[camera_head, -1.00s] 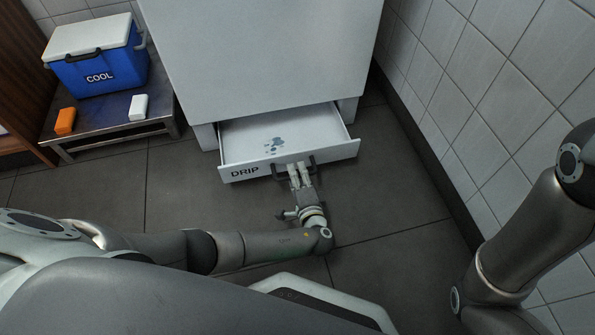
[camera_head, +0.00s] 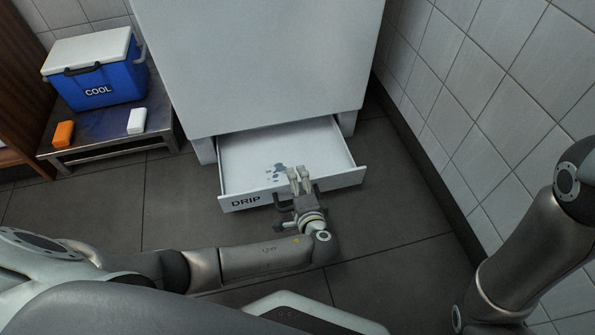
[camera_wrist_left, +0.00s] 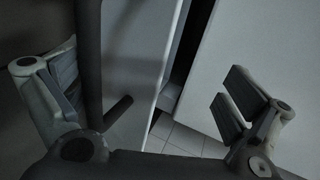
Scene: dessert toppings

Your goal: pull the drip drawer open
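The white drip drawer (camera_head: 237,203) is pulled part way out from under the white cabinet, and blue-grey spots show on its floor. Its dark handle (camera_head: 284,205) is on the front panel, partly hidden by my left gripper. My left gripper (camera_head: 300,178) is at the handle, with its fingertips over the drawer's front edge. In the left wrist view the fingers (camera_wrist_left: 150,95) are spread wide. The dark handle bar (camera_wrist_left: 88,50) lies between them, close to the left finger; contact is unclear. My right gripper is out of view.
The white cabinet (camera_head: 260,65) stands above the drawer. A blue cooler (camera_head: 98,75) with a white lid, an orange block (camera_head: 63,133) and a white block (camera_head: 137,121) are on a low metal table at left. A tiled wall (camera_head: 470,80) bounds the right. Floor before the drawer is bare.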

